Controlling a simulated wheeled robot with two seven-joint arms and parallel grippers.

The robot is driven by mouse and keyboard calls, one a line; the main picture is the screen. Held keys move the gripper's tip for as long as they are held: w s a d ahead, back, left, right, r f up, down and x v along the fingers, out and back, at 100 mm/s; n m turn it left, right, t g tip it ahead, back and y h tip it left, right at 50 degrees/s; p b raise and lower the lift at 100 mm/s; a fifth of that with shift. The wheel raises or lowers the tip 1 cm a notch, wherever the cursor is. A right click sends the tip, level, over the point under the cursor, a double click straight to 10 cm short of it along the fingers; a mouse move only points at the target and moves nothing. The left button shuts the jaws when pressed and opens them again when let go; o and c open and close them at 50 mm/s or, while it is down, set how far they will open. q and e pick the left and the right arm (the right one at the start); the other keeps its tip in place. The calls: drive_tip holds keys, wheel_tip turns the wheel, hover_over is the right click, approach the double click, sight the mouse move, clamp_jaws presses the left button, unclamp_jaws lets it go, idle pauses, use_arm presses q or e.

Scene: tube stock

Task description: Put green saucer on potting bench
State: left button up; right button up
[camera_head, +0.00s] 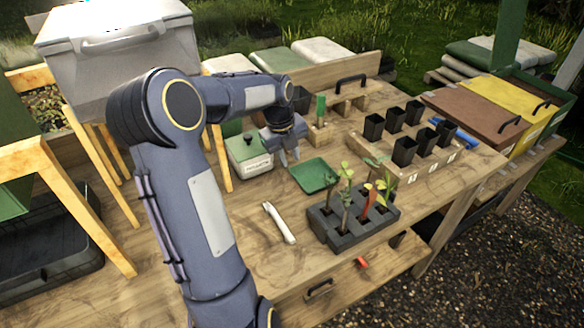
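The green saucer (314,176) is a shallow square dish near the middle of the potting bench (250,262). It appears to lie flat on the wooden top, between the white box with a green lid and the dark seedling tray. My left arm reaches across the bench from the bottom. My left gripper (290,157) points down just behind the saucer's left back edge. Its two fingers show a gap between them, with nothing seen held. I cannot tell whether a fingertip touches the saucer's rim. My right gripper is not in view.
A dark tray with seedlings (350,222) stands right of the saucer. A white-handled tool (279,222) lies in front. A green-lidded box (249,155) is at left. Several black pots (405,151) stand at the back right. The bench's front left is clear.

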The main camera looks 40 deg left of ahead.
use_arm(q)
wheel_tip(320, 180, up, 5)
drive_tip(key=s+d+r+n+t, duration=0.1)
drive_tip(key=s+d+r+n, duration=0.1)
drive_tip(key=s+d+n, duration=0.4)
drive_tip(key=s+d+r+n, duration=0.2)
drive_tip(key=d+n, duration=0.1)
drive_tip(key=d, duration=0.5)
drive_tip(key=s+d+f+n+t+h, duration=0.2)
drive_tip(key=s+d+f+n+h, duration=0.1)
drive_tip(key=s+d+n, duration=0.8)
drive_tip(key=f+n, duration=0.1)
drive_tip(key=n, duration=0.2)
drive_tip(key=shift+s+d+f+t, duration=0.3)
drive_tip(key=shift+d+f, duration=0.1)
